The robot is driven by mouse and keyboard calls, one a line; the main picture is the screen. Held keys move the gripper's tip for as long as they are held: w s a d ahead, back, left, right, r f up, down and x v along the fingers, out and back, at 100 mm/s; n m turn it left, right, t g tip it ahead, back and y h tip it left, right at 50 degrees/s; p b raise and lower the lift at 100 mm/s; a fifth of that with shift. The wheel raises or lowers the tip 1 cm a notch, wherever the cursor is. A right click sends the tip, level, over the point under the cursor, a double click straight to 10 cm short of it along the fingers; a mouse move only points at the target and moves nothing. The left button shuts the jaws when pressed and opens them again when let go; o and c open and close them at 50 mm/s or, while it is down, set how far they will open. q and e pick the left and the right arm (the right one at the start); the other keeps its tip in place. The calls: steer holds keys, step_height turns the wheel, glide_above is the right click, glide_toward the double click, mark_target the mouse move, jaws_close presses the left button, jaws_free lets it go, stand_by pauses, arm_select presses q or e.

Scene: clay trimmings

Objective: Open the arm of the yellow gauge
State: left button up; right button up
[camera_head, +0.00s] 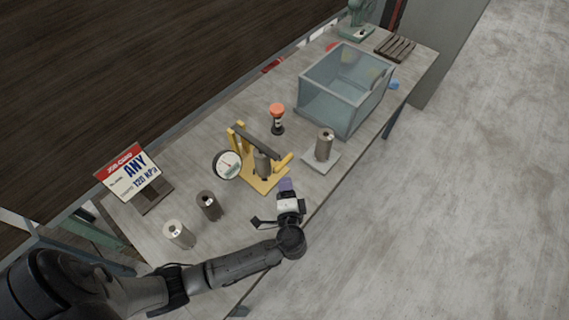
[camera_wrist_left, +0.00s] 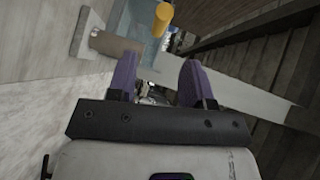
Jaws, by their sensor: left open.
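The yellow gauge (camera_head: 268,183) stands mid-table in the head view, with a round white dial (camera_head: 227,165) on its left side. Its dark arm (camera_head: 257,142) slants from the yellow post at the back across the top of a grey-brown cylinder (camera_head: 262,165) in the frame; I cannot tell whether they touch. My left gripper (camera_head: 287,185) is near the table's front edge, just in front of the gauge and apart from it. In the left wrist view its purple fingers (camera_wrist_left: 157,75) are spread with nothing seen held. A yellow rod end (camera_wrist_left: 162,18) shows beyond them. My right gripper is out of view.
A cylinder on a pale plate (camera_head: 320,160) stands right of the gauge, before a glass-walled bin (camera_head: 344,88). An orange-topped object (camera_head: 277,112) stands behind. Dark (camera_head: 209,206) and pale (camera_head: 179,234) cylinders and a sign (camera_head: 134,172) stand left.

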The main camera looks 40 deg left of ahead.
mark_target(285, 165)
arm_select(q)
steer(key=x, duration=0.9)
steer(key=shift+a+p, duration=0.1)
steer(key=shift+p, duration=0.25)
steer(key=shift+c, duration=0.3)
jaws_close()
